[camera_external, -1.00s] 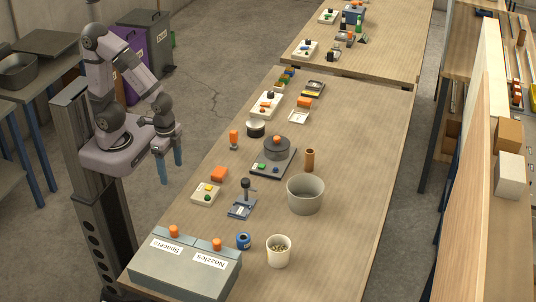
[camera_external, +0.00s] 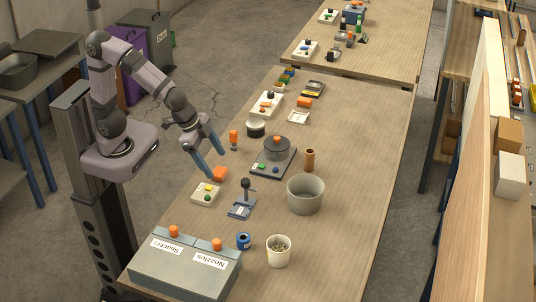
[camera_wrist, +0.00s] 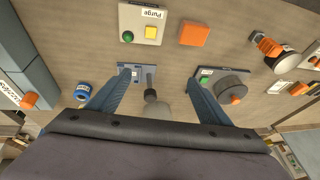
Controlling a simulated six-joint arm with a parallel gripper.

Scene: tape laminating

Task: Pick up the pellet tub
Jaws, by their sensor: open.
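The pellet tub (camera_external: 278,256) is a small white tub with pale pellets showing in its open top. It stands upright near the front of the table in the external view. I cannot make it out in the wrist view. My gripper (camera_external: 214,165) is open and empty, with two blue fingers pointing down. It is above the table's left edge, well behind and left of the tub. In the wrist view my gripper (camera_wrist: 158,76) shows its fingers spread apart with nothing held between them.
A large grey bucket (camera_external: 305,196) stands behind the tub. A blue spool (camera_external: 243,241) and the grey bins (camera_external: 180,272) are to its left. A lever device (camera_external: 243,206), the Purge button box (camera_wrist: 143,22) and an orange block (camera_wrist: 194,33) lie near my gripper. The table's right side is clear.

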